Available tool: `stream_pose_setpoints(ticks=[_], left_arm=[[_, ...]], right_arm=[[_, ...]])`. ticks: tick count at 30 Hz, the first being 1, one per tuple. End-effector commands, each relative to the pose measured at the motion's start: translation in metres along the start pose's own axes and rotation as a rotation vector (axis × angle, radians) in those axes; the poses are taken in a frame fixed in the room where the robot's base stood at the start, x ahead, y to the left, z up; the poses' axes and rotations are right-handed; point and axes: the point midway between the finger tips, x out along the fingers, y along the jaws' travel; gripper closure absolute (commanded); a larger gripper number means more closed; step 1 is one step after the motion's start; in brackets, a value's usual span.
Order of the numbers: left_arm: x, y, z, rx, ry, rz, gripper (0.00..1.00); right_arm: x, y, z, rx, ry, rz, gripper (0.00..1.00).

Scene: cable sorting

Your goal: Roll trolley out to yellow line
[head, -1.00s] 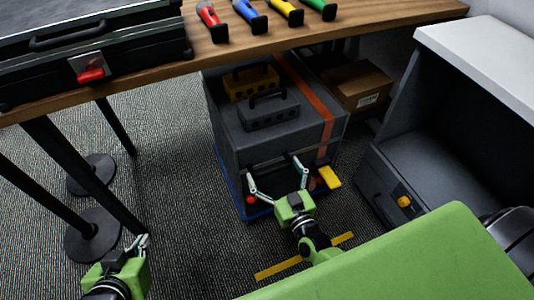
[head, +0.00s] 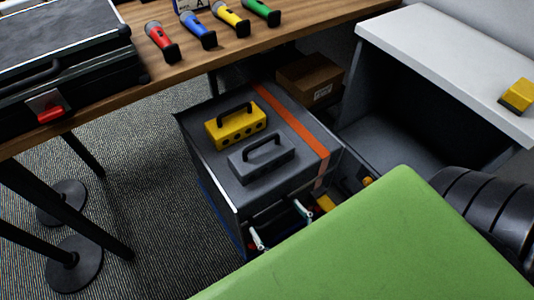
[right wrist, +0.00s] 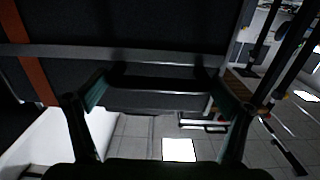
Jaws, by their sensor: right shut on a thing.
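The dark grey trolley (head: 215,180) with an orange stripe (head: 290,125) stands partly out from under the wooden table. A yellow case (head: 236,128) and a grey case (head: 262,160) with handles sit on its top. My right gripper (head: 281,226) is at its front, mostly hidden by my green arm cover. In the right wrist view my right gripper (right wrist: 160,92) has its two fingers at a dark bar on the trolley's front (right wrist: 150,28) and is shut on this handle. My left gripper and the yellow line are not in view.
The wooden table (head: 200,62) holds a black case (head: 60,60) and several coloured torches. Table legs with round feet (head: 75,262) stand at left. A white-topped cabinet (head: 450,60) and a cardboard box (head: 310,80) are at right. Carpet (head: 150,190) left of the trolley is clear.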

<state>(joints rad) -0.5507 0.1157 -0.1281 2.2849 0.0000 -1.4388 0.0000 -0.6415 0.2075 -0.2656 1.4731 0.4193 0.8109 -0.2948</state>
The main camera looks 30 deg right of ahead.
Motion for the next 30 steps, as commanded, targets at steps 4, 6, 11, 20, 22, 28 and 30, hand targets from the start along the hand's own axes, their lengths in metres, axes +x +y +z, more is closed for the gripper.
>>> stream_pose_setpoints(ticks=[4,6,11,20,22,28,30], left_arm=[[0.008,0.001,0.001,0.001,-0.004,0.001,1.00],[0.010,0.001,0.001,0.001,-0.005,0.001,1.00],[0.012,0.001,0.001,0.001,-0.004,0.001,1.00],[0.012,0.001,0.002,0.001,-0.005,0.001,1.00],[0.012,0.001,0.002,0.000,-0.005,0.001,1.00],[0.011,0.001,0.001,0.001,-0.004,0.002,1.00],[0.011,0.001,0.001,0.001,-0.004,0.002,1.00]], right_arm=[[-0.010,0.003,-0.001,-0.002,0.001,0.006,0.44],[-0.013,0.003,0.000,-0.001,0.001,0.006,0.44],[-0.014,0.003,0.000,-0.001,0.001,0.006,0.44],[-0.014,0.003,0.000,-0.002,0.001,0.006,0.00],[-0.014,0.003,0.000,-0.001,0.001,0.006,0.00],[-0.016,0.001,0.000,-0.001,0.000,0.003,0.00],[-0.022,0.001,0.001,0.000,-0.001,0.004,0.00]])
